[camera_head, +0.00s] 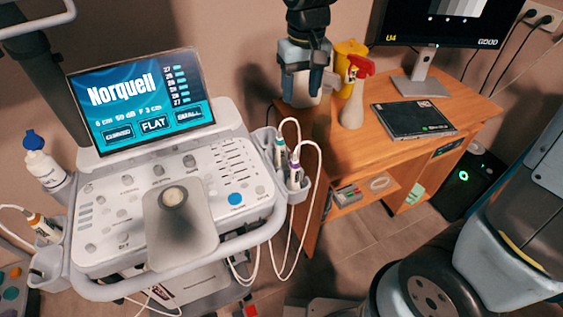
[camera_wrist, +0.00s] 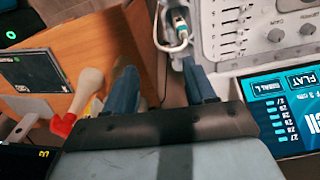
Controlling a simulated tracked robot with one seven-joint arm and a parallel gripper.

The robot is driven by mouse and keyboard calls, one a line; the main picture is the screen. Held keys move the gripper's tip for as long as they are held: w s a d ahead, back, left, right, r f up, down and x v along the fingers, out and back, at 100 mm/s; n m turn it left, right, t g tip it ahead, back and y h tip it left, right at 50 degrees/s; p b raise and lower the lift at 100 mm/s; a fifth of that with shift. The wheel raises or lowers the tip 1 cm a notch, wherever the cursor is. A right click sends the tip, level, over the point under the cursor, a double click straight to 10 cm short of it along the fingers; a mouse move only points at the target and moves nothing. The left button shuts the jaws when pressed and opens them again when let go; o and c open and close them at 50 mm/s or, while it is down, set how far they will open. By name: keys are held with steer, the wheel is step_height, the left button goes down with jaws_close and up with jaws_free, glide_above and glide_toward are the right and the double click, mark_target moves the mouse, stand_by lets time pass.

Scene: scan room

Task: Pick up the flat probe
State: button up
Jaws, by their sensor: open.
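Two white probes stand upright in the right-hand holder (camera_head: 303,190) of the ultrasound cart, one with a teal band (camera_head: 280,153) and one with a purple band (camera_head: 295,175). A third probe with an orange band (camera_head: 43,228) sits in the left-hand holder. I cannot tell from their shapes which is the flat one. My gripper (camera_head: 308,85) is open and empty, above the left end of the wooden desk, behind and above the right-hand holder. In the wrist view my open fingers (camera_wrist: 158,72) point toward a probe with a teal band (camera_wrist: 180,22), apart from it.
The cart's screen (camera_head: 140,100) reads Norquell, with CURVED, FLAT and SMALL buttons. White cables (camera_head: 318,200) loop from the right-hand probes. The desk (camera_head: 385,150) holds a red-topped spray bottle (camera_head: 355,95), a yellow container (camera_head: 349,52), a dark flat case (camera_head: 412,119) and a monitor (camera_head: 440,20).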

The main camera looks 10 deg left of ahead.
glide_above(280, 140)
steer(key=w, duration=0.1)
step_height(280, 140, down, 3)
steer(key=shift+r+n, duration=0.1)
steer(key=shift+n, duration=0.2)
steer(key=shift+a+f, duration=0.1)
steer(key=shift+f, duration=0.2)
steer(key=f, duration=1.3)
steer(key=shift+s+f, duration=0.15)
steer(key=shift+s, duration=0.05)
jaws_close()
